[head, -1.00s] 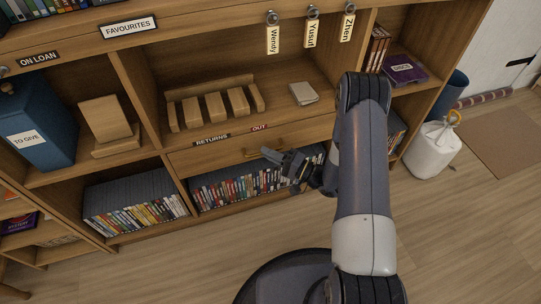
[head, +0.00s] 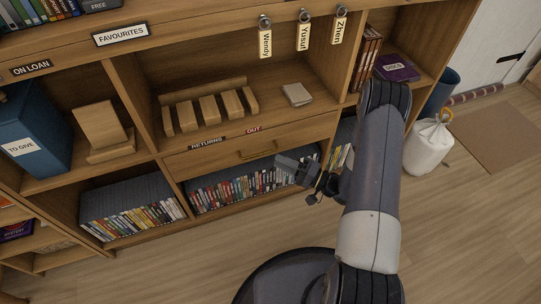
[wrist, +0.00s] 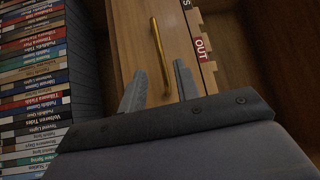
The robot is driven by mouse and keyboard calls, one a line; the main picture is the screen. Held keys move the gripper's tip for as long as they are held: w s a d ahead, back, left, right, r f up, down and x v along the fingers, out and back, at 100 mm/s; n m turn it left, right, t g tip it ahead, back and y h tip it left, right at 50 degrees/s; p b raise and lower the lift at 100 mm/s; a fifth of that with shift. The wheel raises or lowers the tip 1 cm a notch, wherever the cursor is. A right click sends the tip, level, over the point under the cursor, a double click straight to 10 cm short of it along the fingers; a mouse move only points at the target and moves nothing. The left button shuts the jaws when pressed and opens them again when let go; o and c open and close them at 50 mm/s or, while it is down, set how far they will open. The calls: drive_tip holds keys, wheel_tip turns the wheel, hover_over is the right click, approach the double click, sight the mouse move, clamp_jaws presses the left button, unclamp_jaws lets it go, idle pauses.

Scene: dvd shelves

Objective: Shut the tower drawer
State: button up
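A wooden drawer (head: 215,158) with a brass bar handle (head: 258,150) sits in the middle of the shelf unit, under the RETURNS (head: 206,143) and OUT (head: 252,131) labels. It is the only drawer I can make out. Its front looks close to flush with the unit, but I cannot tell whether a small gap is left. In the wrist view, the drawer front (wrist: 132,45) and handle (wrist: 157,45) lie ahead of my gripper (wrist: 159,78). The fingers are apart, one on each side of the handle's near end, holding nothing. In the head view my gripper (head: 285,168) is just below and right of the handle.
Rows of DVDs (head: 240,187) stand under the drawer; their spines (wrist: 35,85) fill the left of the wrist view. A slotted wooden rack (head: 208,105) and pale cards (head: 297,94) are above. Floor (head: 470,230) is clear in front.

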sight(253, 156)
drive_tip(key=shift+v, duration=2.05)
drive_tip(key=a, duration=0.2)
drive_tip(key=w+a+r, duration=0.1)
drive_tip(key=a, duration=0.2)
drive_tip(key=w+a+b, duration=0.1)
drive_tip(key=a, duration=0.2)
drive_tip(key=shift+a+r, duration=0.2)
drive_tip(key=shift+a, duration=0.05)
drive_tip(key=shift+w, duration=0.1)
